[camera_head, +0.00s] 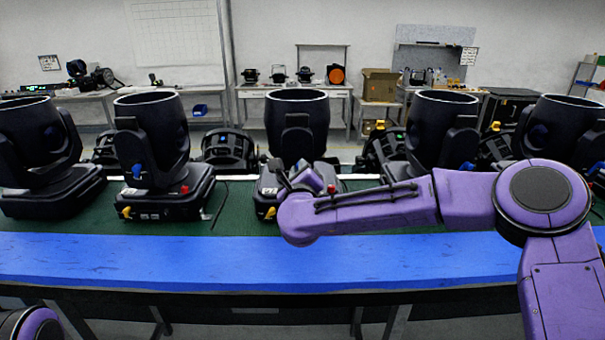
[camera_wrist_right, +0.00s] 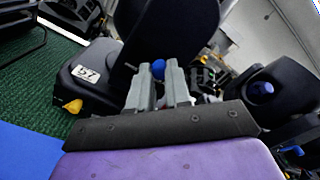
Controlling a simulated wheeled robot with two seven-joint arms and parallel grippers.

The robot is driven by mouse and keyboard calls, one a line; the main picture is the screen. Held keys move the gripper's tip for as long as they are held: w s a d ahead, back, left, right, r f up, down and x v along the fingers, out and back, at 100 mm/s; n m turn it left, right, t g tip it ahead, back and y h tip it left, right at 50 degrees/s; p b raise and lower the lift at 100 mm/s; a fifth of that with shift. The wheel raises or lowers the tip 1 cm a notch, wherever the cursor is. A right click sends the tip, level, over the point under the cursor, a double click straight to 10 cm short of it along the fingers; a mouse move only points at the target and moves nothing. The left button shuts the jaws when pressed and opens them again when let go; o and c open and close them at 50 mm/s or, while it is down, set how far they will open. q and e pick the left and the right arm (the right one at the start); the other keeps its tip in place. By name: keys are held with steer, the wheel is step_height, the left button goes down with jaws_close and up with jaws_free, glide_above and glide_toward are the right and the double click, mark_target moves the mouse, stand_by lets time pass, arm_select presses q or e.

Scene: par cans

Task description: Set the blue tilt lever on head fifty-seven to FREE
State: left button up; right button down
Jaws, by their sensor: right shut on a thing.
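Head fifty-seven is the black moving head (camera_head: 297,122) in the middle of the bench, and its base carries a white 57 label (camera_wrist_right: 87,73) in the right wrist view. My right gripper (camera_wrist_right: 157,82) is at the side of this head, its two grey fingers shut on the blue tilt lever (camera_wrist_right: 158,68), whose rounded blue end shows between the fingertips. In the head view my right gripper (camera_head: 290,178) is in front of the head's lower part and the lever is hidden. The lever's FREE marking cannot be read. My left gripper is out of view.
Other moving heads stand at left (camera_head: 153,135) and right (camera_head: 440,130) on the green mat (camera_head: 240,215), with more behind. A yellow lever (camera_wrist_right: 72,106) sticks out of head fifty-seven's base. The blue front strip (camera_head: 240,260) of the bench is clear.

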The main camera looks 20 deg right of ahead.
steer(key=n, duration=0.2)
steer(key=a+n, duration=0.1)
steer(key=n, duration=0.1)
steer(key=shift+w+a+n, duration=0.1)
steer(key=shift+w+n, duration=0.1)
steer(key=shift+n, duration=0.1)
steer(key=shift+w+a+f+n, duration=0.1)
steer(key=shift+a+n, duration=0.1)
steer(key=shift+n, duration=0.7)
steer(key=shift+a+n, duration=0.2)
steer(key=shift+n, duration=0.7)
steer(key=shift+p, duration=0.3)
steer(key=c, duration=1.1)
jaws_free()
steer(key=shift+w+f, duration=0.1)
steer(key=shift+o, duration=0.2)
steer(key=b+v, duration=0.4)
steer(key=v, duration=0.6)
steer(key=shift+s, duration=0.3)
